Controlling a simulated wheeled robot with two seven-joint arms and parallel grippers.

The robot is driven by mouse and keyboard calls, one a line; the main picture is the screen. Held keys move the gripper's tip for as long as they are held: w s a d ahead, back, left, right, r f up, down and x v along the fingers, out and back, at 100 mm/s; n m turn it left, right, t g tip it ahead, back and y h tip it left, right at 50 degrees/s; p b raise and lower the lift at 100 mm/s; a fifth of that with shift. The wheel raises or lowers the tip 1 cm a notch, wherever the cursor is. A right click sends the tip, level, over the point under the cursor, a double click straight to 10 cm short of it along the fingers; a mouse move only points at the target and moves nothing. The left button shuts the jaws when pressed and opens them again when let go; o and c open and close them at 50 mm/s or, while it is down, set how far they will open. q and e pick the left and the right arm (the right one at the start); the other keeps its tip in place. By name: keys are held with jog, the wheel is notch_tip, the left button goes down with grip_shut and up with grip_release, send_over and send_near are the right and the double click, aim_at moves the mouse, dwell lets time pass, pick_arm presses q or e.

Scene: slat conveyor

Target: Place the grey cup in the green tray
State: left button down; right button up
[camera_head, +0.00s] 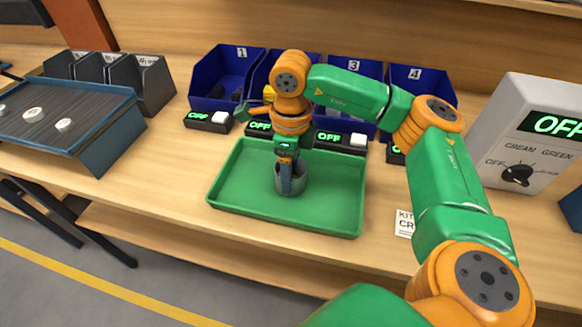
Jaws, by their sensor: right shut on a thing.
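The green tray (334,214) lies on the wooden table in the middle of the camera_head view. The grey cup (281,188) is inside the tray's outline, upright, left of the tray's centre. My right gripper (291,186) points down at the cup and is shut on it, with a finger reaching into its mouth. Whether the cup's base touches the tray floor I cannot tell. My left gripper is not in view.
Blue numbered bins (226,75) stand behind the tray, with small OFF display boxes (208,122) in front. A slat conveyor (66,122) with white discs is at left. A grey control box (535,130) with a dial is at right.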

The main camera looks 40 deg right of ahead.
jog(key=o, duration=0.9)
jog(key=shift+f, duration=0.2)
jog(key=o, duration=0.4)
jog(key=shift+r, duration=0.15)
jog(key=shift+r, duration=0.3)
notch_tip(320, 180, up, 12)
jog(key=shift+f+p, duration=0.2)
jog(key=shift+p, duration=0.85)
